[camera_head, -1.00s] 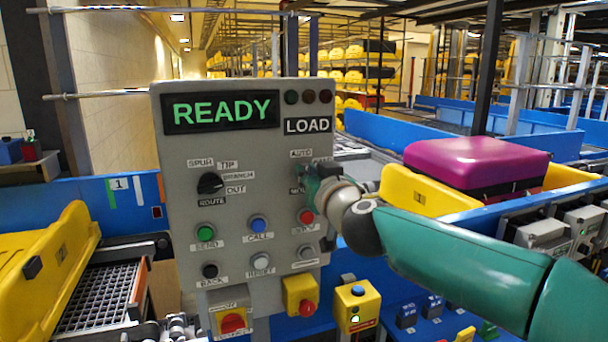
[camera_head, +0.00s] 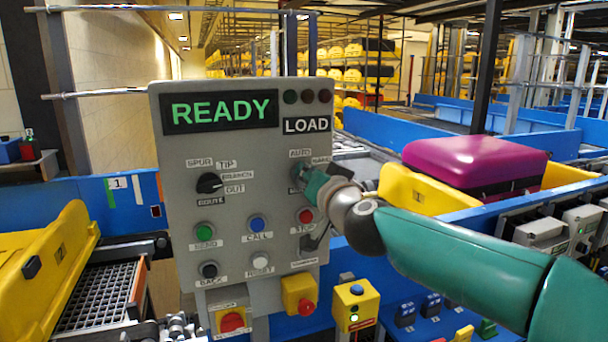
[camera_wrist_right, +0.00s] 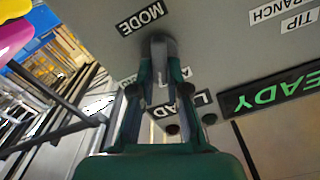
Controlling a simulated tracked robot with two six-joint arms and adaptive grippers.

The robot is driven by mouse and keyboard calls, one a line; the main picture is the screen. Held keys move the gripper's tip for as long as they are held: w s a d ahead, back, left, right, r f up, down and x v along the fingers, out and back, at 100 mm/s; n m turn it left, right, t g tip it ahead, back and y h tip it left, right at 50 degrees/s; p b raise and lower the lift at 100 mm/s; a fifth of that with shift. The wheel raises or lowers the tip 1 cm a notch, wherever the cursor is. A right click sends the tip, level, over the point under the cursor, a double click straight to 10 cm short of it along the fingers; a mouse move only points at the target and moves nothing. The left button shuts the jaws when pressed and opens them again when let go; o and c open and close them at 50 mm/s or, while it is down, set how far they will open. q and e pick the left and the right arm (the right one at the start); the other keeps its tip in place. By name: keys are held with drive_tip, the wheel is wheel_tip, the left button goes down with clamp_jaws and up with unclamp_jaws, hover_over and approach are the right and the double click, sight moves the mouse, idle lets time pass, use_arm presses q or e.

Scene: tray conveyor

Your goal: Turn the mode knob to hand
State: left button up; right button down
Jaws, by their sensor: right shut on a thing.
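The mode knob (camera_wrist_right: 161,48) shows in the right wrist view as a grey grip under the MODE label (camera_wrist_right: 141,19), on the grey control panel (camera_head: 240,150). My right gripper (camera_head: 306,178) reaches the panel's right side from the right. It also shows in the right wrist view (camera_wrist_right: 160,72), its two green fingers shut on the knob. In the head view the gripper hides the knob, so which label it points to is unclear. The AUTO label (camera_head: 300,153) and a second label (camera_head: 320,160) show above it. My left gripper is not in view.
On the panel are a black route knob (camera_head: 209,183), a green button (camera_head: 205,231), a blue button (camera_head: 257,224) and a red button (camera_head: 305,216) close below my gripper. The screen (camera_head: 222,110) reads READY. A magenta case (camera_head: 470,160) sits in a yellow tray at right.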

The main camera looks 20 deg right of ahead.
drive_tip(key=m, duration=0.4)
drive_tip(key=m+b, duration=0.1)
drive_tip(key=m, duration=0.2)
drive_tip(key=shift+d+f, duration=0.3)
idle(0.3)
drive_tip(key=c, duration=1.2)
unclamp_jaws()
drive_tip(key=shift+d, duration=0.1)
drive_tip(key=shift+o, duration=0.2)
drive_tip(key=s, duration=1.2)
drive_tip(key=shift+d, duration=0.1)
